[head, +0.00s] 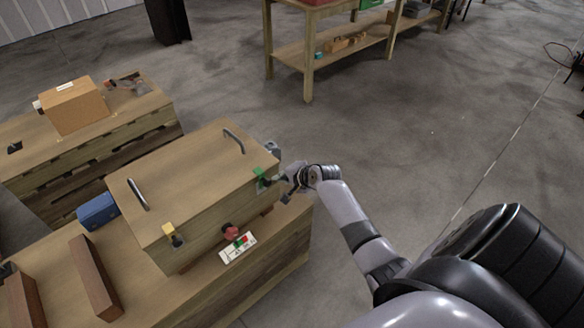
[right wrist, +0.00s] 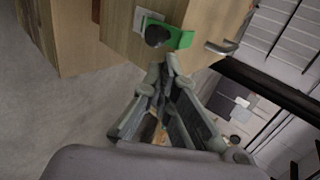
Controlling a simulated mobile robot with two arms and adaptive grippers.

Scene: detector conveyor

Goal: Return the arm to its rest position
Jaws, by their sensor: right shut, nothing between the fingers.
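My right arm reaches in from the lower right in the head view. My right gripper (head: 279,181) is beside the right end of the wooden box (head: 190,185), close to a small green piece (head: 262,177) on its corner. In the right wrist view the fingers (right wrist: 170,62) meet at their tips and hold nothing. Their tips are just below the green piece (right wrist: 178,38) in that picture; I cannot tell whether they touch it. My left gripper is not in view.
The box stands on a wooden bench (head: 60,262) with a blue case (head: 97,210), brown bars (head: 95,275), a red button (head: 231,232) and a label card (head: 238,248). A carton (head: 73,106) sits on another bench. Open floor (head: 420,120) lies to the right.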

